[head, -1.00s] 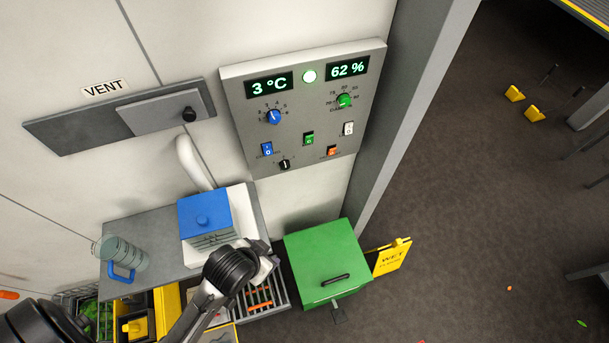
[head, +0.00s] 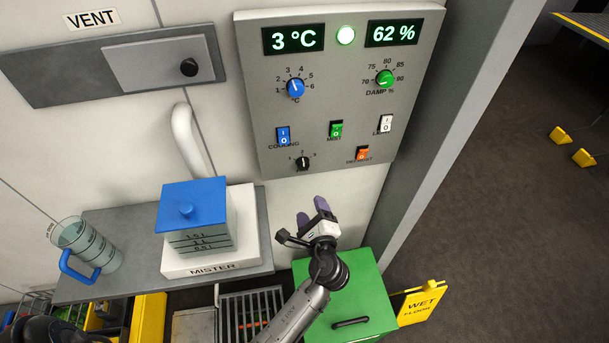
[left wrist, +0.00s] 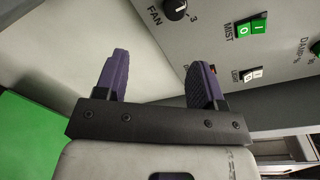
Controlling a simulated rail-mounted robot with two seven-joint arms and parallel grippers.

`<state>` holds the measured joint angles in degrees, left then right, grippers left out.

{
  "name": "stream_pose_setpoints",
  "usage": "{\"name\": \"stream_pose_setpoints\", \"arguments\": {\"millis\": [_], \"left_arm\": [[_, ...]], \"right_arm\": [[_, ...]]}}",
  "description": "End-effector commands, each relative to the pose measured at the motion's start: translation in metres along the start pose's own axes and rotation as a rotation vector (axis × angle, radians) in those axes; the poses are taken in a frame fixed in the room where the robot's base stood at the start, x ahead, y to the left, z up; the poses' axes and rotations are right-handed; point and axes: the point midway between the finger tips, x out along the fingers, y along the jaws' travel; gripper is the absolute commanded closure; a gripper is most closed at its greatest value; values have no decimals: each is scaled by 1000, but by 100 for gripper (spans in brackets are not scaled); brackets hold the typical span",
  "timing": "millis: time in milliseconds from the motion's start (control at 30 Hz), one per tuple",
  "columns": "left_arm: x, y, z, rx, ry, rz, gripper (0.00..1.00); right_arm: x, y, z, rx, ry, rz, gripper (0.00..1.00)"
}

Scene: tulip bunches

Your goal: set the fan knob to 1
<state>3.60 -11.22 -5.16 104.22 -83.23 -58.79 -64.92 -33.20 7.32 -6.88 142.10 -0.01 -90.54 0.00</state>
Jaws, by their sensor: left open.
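The fan knob (head: 303,162) is a small black dial low on the grey control panel, with marks 1 to 3 around it. Its white pointer appears to face up, near 2. In the left wrist view the fan knob (left wrist: 176,9) is at the top edge, partly cut off, beside the word FAN and a 3. My left gripper (head: 312,212) is open and empty, its purple fingers below the panel and apart from the knob. In the left wrist view the gripper's fingers (left wrist: 161,62) are spread with nothing between them. My right gripper is not in view.
The grey panel (head: 340,60) also holds a blue dial (head: 295,88), a green dial (head: 384,78) and several rocker switches. The mister (head: 205,225) stands left of my gripper. A green box (head: 365,295) is below it. Clear space lies between gripper and panel.

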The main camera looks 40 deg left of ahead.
Motion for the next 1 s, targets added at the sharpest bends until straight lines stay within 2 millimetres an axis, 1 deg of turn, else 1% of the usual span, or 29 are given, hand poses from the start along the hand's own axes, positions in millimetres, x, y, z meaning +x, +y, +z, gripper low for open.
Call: {"name": "stream_pose_setpoints", "arguments": {"millis": [33,133,267,367,467,800,1000], "left_arm": [[0,-3,0,77,-12,-24,37],[0,-8,0,198,-30,-58,37],[2,-11,0,277,-44,-79,37],[9,-12,0,296,-49,-85,37],[22,-13,1,296,-49,-83,37],[85,-18,3,292,-48,-82,37],[114,-20,4,292,-47,-82,37]], "right_arm": [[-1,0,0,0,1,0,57],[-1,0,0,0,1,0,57],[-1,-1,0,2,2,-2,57],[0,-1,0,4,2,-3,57],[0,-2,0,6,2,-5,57],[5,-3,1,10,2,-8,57],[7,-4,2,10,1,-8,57]]}}
